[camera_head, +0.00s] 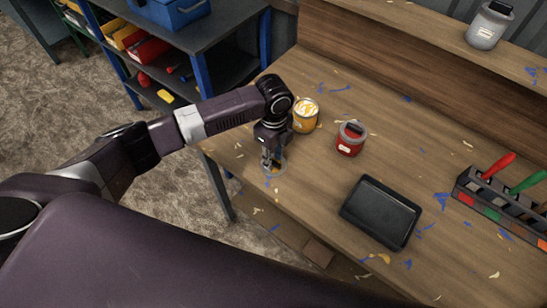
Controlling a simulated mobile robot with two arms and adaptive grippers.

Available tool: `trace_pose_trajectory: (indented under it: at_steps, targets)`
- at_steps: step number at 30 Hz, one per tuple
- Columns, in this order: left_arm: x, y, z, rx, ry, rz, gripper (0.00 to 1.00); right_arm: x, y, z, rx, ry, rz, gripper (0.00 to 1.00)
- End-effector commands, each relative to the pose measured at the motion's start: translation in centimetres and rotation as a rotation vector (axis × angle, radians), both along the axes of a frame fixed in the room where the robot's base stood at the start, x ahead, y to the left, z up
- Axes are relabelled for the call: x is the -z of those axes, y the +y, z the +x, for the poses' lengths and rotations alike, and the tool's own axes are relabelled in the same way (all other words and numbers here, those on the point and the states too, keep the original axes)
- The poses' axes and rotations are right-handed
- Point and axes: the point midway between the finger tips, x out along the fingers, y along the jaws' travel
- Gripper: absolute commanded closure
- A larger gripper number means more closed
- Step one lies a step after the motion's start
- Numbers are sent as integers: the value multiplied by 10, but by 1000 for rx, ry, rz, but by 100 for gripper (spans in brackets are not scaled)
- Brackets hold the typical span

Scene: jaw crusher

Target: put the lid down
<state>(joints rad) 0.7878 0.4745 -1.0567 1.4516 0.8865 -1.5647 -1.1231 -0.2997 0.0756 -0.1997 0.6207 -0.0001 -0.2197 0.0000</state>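My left gripper (271,158) points down over the table's left front edge area. Its fingers are closed around the top of a lid (281,170), a thin, pale, see-through-looking disc just at or slightly above the tabletop; I cannot tell if it touches. The fingers hide the lid's handle. A yellow jar (305,120) stands just behind and right of the gripper, its top without a black handle and pale inside. A red jar (349,142) with a grey lid and black handle stands to its right. My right gripper is not in view.
The wooden table (330,170) is littered with blue and yellow scraps. A black tray (380,211) lies near the front edge. A rack (505,205) with red and green handled tools is at right. A grey jar (489,27) stands on the raised shelf. A blue-framed shelf unit (200,70) is behind left.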

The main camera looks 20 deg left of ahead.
Motion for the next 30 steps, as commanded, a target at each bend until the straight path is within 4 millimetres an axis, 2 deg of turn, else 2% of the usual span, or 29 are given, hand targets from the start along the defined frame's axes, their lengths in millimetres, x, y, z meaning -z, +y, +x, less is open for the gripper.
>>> trace_pose_trajectory:
  at_steps: [5, 12, 16, 21, 30]
  targets:
    - [-28, -1, 2, 2, -7, -2, 75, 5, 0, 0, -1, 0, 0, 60]
    - [-80, -1, 2, 0, -6, -2, 75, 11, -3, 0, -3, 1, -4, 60]
    - [-102, -1, 2, 1, -4, -3, 75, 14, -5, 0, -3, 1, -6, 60]
    - [-116, -1, 1, -1, -2, -2, 75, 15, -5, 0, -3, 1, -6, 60]
    - [-119, 0, 0, -1, -1, -1, 75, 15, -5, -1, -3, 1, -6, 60]
